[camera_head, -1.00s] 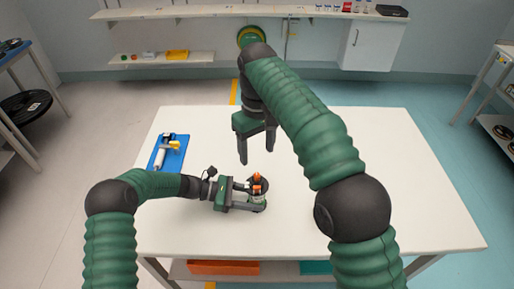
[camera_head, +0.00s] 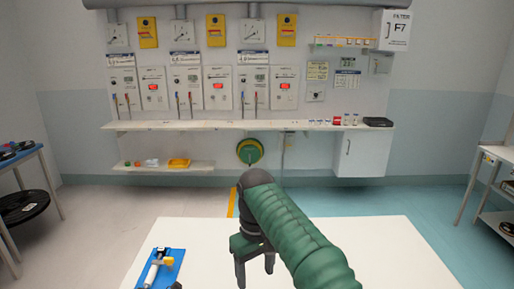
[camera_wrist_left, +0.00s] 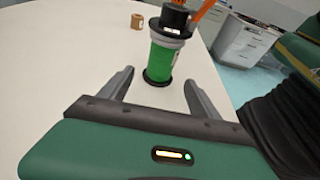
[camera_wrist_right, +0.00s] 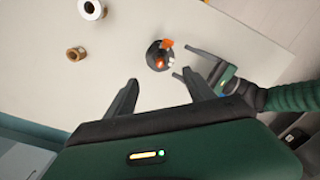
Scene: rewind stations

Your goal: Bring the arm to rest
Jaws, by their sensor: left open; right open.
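My right arm (camera_head: 300,235) reaches forward over the white table (camera_head: 370,235) in the head view. Its gripper (camera_head: 256,277) points down, open and empty, above the table; its spread fingers also show in the right wrist view (camera_wrist_right: 161,80). My left gripper (camera_wrist_left: 159,78) is open in the left wrist view, its fingertips either side of an upright green cylinder (camera_wrist_left: 160,58) with a black top and orange parts. Gaps show on both sides. The right wrist view shows this black-topped piece (camera_wrist_right: 157,58) from above beside my left gripper (camera_wrist_right: 184,62). The left arm is out of the head view.
A blue tray (camera_head: 172,270) with a white tool lies at the table's left. A small brown roll (camera_wrist_right: 76,54) and a white roll (camera_wrist_right: 91,9) stand on the table. Shelves and a panel wall (camera_head: 215,85) are at the back. Side racks stand left and right.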

